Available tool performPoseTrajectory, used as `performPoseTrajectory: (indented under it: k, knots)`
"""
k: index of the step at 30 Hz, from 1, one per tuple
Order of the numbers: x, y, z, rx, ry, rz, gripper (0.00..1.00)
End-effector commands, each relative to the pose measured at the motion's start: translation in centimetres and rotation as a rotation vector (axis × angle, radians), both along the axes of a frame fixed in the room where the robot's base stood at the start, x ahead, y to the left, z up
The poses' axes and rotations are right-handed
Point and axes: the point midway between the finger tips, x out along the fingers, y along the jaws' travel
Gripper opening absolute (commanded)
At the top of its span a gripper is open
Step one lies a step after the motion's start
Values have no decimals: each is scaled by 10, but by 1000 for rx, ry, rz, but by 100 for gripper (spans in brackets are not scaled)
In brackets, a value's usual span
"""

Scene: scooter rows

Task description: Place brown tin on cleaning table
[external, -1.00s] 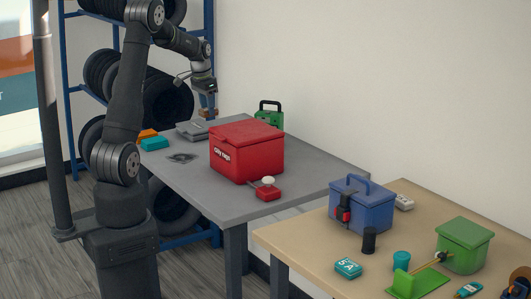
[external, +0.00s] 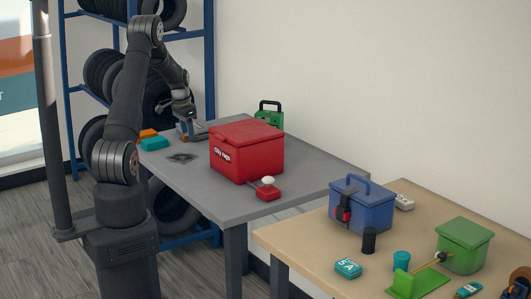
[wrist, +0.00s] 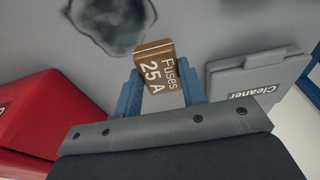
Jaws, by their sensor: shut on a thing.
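The brown tin (wrist: 161,82), labelled "Fuses 25 A", is between the two blue fingers of my gripper (wrist: 158,88), which is shut on it. In the external view my gripper (external: 190,136) is low at the far left part of the grey table (external: 195,192), behind the red box. The tin is small there, and I cannot tell whether it touches the tabletop. A dark stain (wrist: 112,20) lies on the grey surface beyond the tin in the wrist view.
A red lidded box (external: 246,152) stands close by. A grey "Cleaner" case (wrist: 258,85) lies right of the tin in the wrist view. Teal (external: 155,143) and orange (external: 147,135) blocks sit at the left edge. A tan table (external: 320,232) holds several items.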

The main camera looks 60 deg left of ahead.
Motion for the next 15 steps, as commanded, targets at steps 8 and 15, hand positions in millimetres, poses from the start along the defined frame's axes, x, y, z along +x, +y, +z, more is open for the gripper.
performPoseTrajectory:
  k: [8,15]
  knots:
    - [0,0,-33,-3,3,0,15]
    - [0,0,-40,0,0,0,15]
